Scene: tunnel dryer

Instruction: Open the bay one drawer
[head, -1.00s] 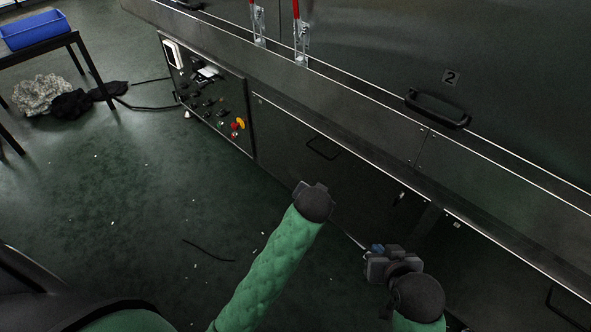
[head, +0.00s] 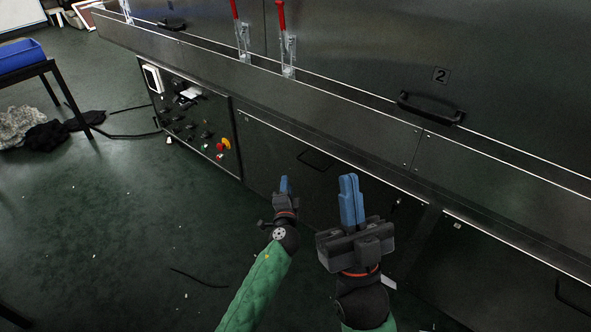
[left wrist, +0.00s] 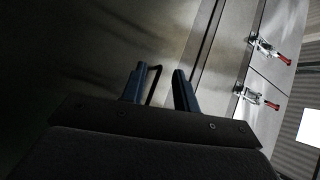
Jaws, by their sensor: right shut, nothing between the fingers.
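A dark drawer front (head: 270,150) with a thin black loop handle (head: 315,160) sits low on the long dryer, right of the control panel; I take it as the bay one drawer. It looks shut flush. My left gripper (head: 285,184) points at this front, a little below and left of the handle in the head view. In the left wrist view its blue fingers (left wrist: 160,86) are apart, and the handle (left wrist: 154,84) shows between them; contact cannot be told. My right gripper (head: 350,199) is shut and empty, pointing up before the same front.
A control panel (head: 195,120) with knobs stands left of the drawer. Above run a ledge, red-handled toggle clamps (head: 288,45) and a door handle (head: 430,107) near a "2" label. Another drawer front (head: 500,265) lies right.

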